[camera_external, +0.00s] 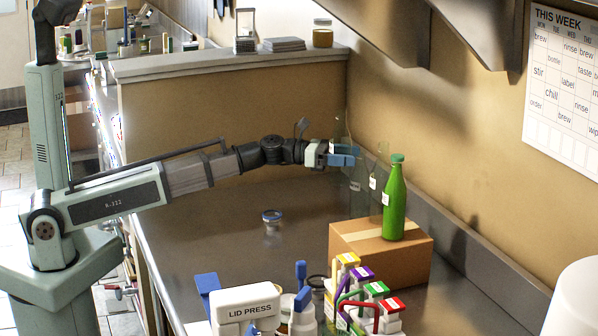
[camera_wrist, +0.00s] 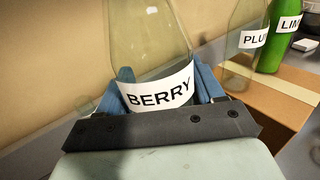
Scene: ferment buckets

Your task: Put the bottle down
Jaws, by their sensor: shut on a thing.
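My gripper (camera_external: 342,155) is shut on a clear glass bottle (camera_wrist: 150,50) with a white BERRY label. The blue fingers sit on both sides of its label in the wrist view. The bottle is faint in the external view; its base is hard to make out there and hidden in the wrist view. My gripper is above the counter, left of and behind the cardboard box (camera_external: 408,255).
The steel counter (camera_external: 215,240) has wide free room at left. A small blue-rimmed jar (camera_external: 271,216) stands on it. A tan wall (camera_external: 440,150) runs behind.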

